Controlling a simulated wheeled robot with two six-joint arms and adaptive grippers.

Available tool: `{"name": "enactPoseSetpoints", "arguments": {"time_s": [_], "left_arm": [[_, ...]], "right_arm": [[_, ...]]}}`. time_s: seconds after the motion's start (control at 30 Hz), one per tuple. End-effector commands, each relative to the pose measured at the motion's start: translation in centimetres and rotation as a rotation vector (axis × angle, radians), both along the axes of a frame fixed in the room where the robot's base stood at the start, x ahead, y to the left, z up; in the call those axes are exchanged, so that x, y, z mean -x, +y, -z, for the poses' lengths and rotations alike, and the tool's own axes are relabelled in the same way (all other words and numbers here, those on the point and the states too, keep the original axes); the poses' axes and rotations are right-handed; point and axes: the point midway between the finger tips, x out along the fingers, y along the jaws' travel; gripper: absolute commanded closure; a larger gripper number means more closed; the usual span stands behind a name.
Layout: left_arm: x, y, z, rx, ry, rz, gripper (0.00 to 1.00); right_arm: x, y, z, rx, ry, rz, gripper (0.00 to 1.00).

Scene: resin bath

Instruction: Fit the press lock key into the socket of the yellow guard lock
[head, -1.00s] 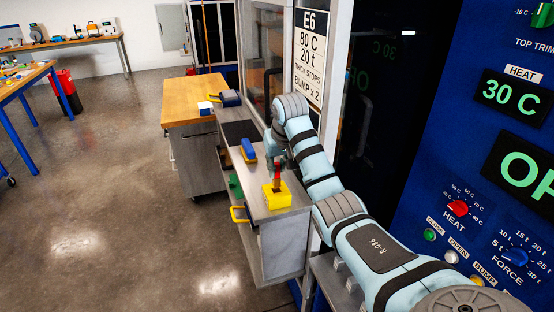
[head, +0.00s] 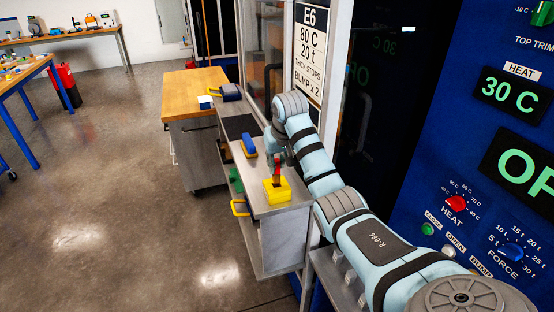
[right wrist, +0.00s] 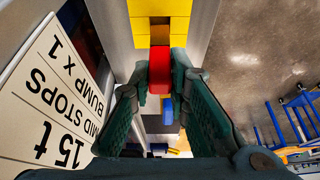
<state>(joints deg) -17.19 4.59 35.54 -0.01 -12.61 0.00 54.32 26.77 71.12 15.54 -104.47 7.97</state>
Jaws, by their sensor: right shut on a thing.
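The yellow guard lock (head: 279,193) sits on the near end of the grey bench top; it also shows at the top of the right wrist view (right wrist: 178,28). My right gripper (head: 277,158) is above it, shut on the red press lock key (head: 277,173). In the right wrist view the key (right wrist: 160,72) lies between the two fingertips of the gripper (right wrist: 160,80) and lines up with a dark slot in the yellow block. The key's lower end meets or nearly meets the block; I cannot tell whether it is inside. My left gripper is not in view.
A blue object (head: 248,146) lies on the bench behind the lock, beside a dark mat (head: 238,126). A wooden-topped cabinet (head: 190,82) stands farther back. The blue press panel (head: 440,190) is close on the right. Open floor (head: 110,190) lies to the left.

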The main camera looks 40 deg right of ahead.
Motion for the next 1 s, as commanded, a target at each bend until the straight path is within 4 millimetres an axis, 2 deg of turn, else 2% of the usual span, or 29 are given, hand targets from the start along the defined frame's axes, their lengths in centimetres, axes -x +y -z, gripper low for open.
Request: {"name": "enactPoseSetpoints", "arguments": {"time_s": [1.0], "left_arm": [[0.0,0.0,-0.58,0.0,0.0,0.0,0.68]], "right_arm": [[0.03,0.0,0.04,0.0,-0.001,0.0,1.0]]}}
